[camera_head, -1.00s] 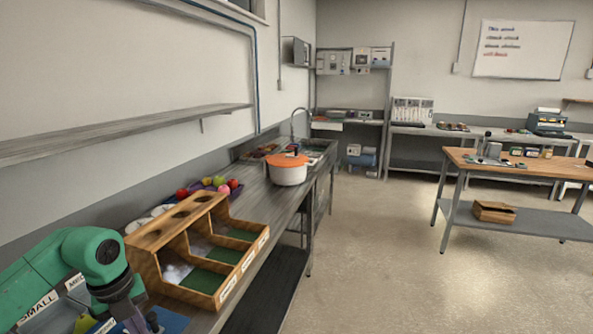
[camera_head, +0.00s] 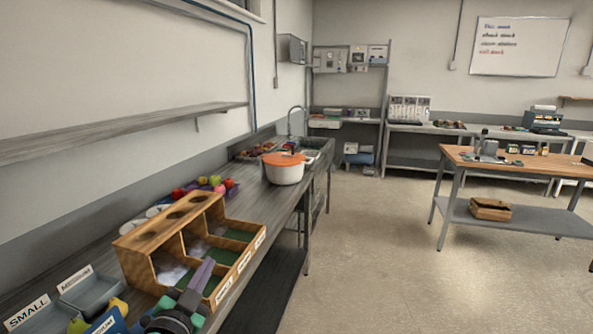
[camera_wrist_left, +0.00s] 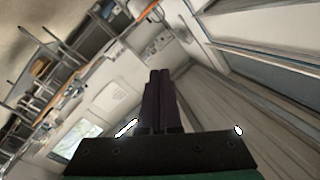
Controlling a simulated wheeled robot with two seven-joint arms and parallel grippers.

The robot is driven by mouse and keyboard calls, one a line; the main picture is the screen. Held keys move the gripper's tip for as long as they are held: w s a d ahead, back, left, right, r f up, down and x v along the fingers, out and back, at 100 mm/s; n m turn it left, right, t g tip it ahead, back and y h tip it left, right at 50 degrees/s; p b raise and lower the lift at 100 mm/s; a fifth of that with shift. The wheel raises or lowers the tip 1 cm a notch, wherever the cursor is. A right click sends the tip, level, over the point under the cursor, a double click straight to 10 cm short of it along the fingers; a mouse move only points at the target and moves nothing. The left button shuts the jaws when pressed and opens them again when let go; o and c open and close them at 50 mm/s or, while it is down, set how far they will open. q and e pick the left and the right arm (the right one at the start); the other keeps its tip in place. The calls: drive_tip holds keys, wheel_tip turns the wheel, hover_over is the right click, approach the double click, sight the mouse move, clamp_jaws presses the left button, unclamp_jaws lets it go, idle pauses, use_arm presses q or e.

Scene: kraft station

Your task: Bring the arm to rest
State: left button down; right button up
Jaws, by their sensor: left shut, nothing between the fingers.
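My left gripper (camera_head: 205,265) shows at the bottom of the head view, its dark purple fingers pointing up and away in front of the wooden divided box (camera_head: 160,240). In the left wrist view my left gripper (camera_wrist_left: 160,75) has its two fingers together with nothing between them. It hides part of the box's front; whether it touches the box I cannot tell. My right gripper is not in view.
Trays labelled SMALL (camera_head: 35,318) and MEDIUM (camera_head: 90,290) stand at the lower left of the counter (camera_head: 85,250). Beyond the box are colourful fruits (camera_head: 217,181) and a white pot (camera_head: 284,172) with an orange lid. A wall shelf (camera_head: 120,130) runs above. Open floor (camera_head: 360,260) lies right.

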use_arm(q)
drive_tip(key=s+a+f+n+g+y, duration=0.25)
drive_tip(key=s+f+g, duration=0.2)
drive_tip(key=f, duration=0.35)
drive_tip(key=s+a+f+n+g+y, duration=0.1)
drive_tip(key=s+a+f+n+g, duration=0.3)
drive_tip(key=f, duration=0.4)
drive_tip(key=s+d+f+g+h, duration=0.2)
drive_tip(key=s+f+g, duration=0.5)
drive_tip(key=s, duration=0.6)
drive_tip(key=s+f, duration=0.2)
drive_tip(key=f, duration=1.1)
drive_tip(key=s+f, duration=0.2)
drive_tip(key=f, duration=1.1)
drive_tip(key=s+a+f+g, duration=0.1)
drive_tip(key=s+a+f, duration=0.1)
drive_tip(key=s+f, duration=1.1)
drive_tip(key=s, duration=0.3)
drive_tip(key=shift+a+m+g, duration=0.35)
drive_tip(key=shift+f, duration=0.1)
